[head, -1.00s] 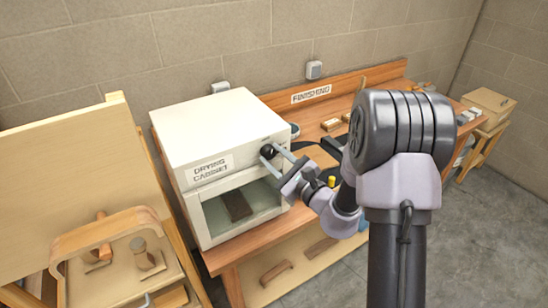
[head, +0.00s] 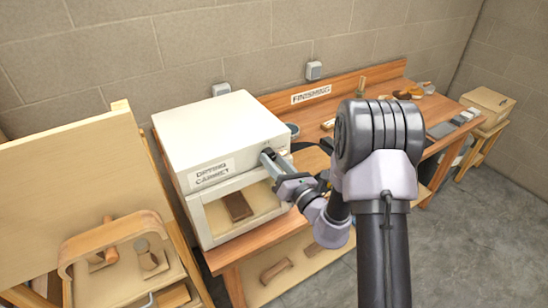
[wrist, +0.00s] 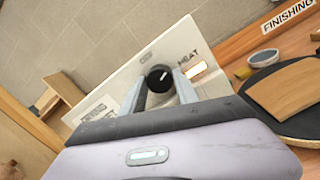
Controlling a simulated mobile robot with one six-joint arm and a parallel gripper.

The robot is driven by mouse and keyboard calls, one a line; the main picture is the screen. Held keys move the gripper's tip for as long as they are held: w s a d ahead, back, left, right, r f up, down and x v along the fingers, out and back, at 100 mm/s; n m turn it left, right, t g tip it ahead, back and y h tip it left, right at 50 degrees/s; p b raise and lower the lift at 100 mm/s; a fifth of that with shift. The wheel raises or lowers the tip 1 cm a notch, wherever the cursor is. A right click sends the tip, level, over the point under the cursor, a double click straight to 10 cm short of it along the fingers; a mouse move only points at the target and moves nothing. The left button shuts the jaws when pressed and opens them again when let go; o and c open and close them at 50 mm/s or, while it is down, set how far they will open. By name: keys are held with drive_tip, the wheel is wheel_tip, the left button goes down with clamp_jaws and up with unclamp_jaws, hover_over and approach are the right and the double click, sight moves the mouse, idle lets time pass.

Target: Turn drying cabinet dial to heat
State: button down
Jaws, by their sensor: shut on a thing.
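The white drying cabinet (head: 222,132) stands at the left end of the bench, its labelled front toward me. Its black round dial (wrist: 158,77) shows in the wrist view with a pale pointer mark aimed up and right, toward the word HEAT (wrist: 188,57). In the head view the fingers largely hide the dial. Behind the window, a brown piece (head: 238,207) lies in a warmly lit interior.
The wooden bench (head: 222,258) runs right under a FINISHING sign (head: 311,94), with tools on top. A dark round mat (wrist: 295,95) lies right of the cabinet. A wooden stand with a bent frame (head: 112,232) is at the left. Grey floor (head: 470,230) is open at right.

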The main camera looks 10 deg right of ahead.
drive_tip(key=shift+m+p, duration=1.1)
drive_tip(key=shift+m, duration=1.3)
drive_tip(key=c, duration=1.2)
unclamp_jaws()
drive_tip(key=v, duration=0.5)
drive_tip(key=p+v, duration=0.1)
drive_tip(key=v, duration=1.1)
drive_tip(key=shift+s+a+f, duration=0.2)
drive_tip(key=shift+s, duration=0.15)
